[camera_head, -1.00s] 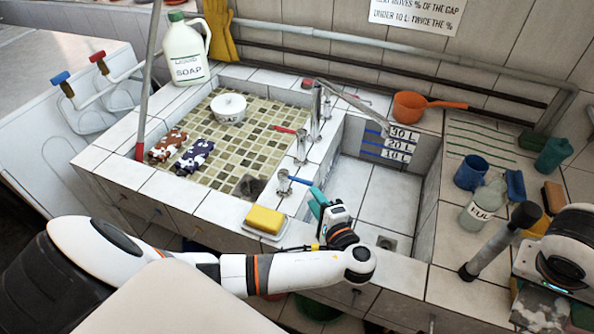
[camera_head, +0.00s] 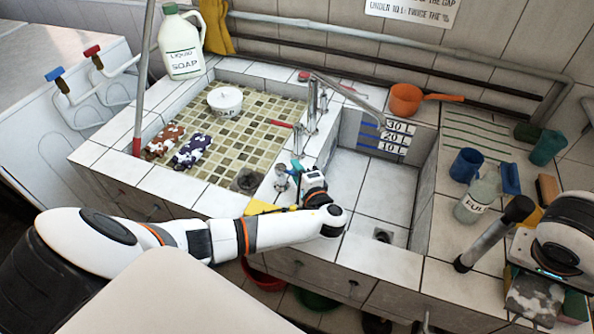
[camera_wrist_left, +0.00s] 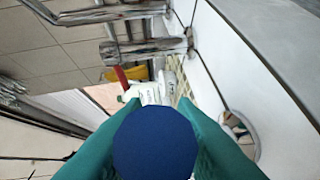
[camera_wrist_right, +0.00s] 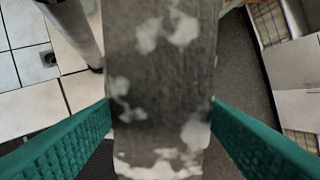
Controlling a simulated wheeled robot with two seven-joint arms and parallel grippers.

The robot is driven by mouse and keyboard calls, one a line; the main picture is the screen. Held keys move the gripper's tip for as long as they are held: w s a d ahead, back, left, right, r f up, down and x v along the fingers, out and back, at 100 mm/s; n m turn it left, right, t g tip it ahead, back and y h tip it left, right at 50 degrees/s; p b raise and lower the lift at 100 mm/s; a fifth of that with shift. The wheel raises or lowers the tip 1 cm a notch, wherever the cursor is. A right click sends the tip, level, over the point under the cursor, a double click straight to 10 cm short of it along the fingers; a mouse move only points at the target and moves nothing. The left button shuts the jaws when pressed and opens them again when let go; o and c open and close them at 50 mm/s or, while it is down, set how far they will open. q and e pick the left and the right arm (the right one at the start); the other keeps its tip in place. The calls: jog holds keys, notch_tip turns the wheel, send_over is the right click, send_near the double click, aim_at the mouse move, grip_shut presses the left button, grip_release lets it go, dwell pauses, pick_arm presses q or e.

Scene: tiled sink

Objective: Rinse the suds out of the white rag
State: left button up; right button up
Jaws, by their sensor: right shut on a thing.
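A grey cloth piece with white, foam-like patches (camera_wrist_right: 160,60), seemingly the white rag, is between the fingers of my right gripper (camera_wrist_right: 160,108). It also shows at the right edge of the head view (camera_head: 533,298), below that gripper, over the right counter. My right gripper is shut on it. My left gripper (camera_head: 302,174) is at the tap with the blue handle, on the divider between the basins. In the left wrist view the handle's round blue end (camera_wrist_left: 155,143) lies between the two teal fingers. Whether they press on it is hidden.
A brown-and-white rag (camera_head: 165,141) and a purple-and-white rag (camera_head: 193,151) lie in the left, mosaic basin near a white tub (camera_head: 225,102). The right basin (camera_head: 365,190) is empty below the spout. A bottle (camera_head: 472,205) and blue cup (camera_head: 466,165) stand on the right counter.

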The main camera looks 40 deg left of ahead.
pick_arm(q)
grip_shut()
pick_arm(e)
jog(key=shift+r, duration=0.15)
pick_arm(q)
jog(key=shift+s+d+r+m+t+h+p, duration=0.15)
jog(key=shift+s+m+t+h+p, duration=0.3)
jog(key=shift+m+t+h+p, duration=0.4)
pick_arm(e)
jog(key=shift+r, duration=0.6)
pick_arm(q)
jog(key=shift+s+d+m+t+h, duration=0.1)
jog(key=shift+m+t+h, duration=0.25)
jog(key=shift+m+t, duration=0.15)
jog(key=shift+s+d+m+t+h, duration=0.1)
jog(key=shift+m+t+h, duration=0.25)
jog(key=shift+t, duration=0.2)
pick_arm(e)
jog(key=shift+r, duration=0.1)
pick_arm(q)
jog(key=shift+o, duration=1.4)
grip_release()
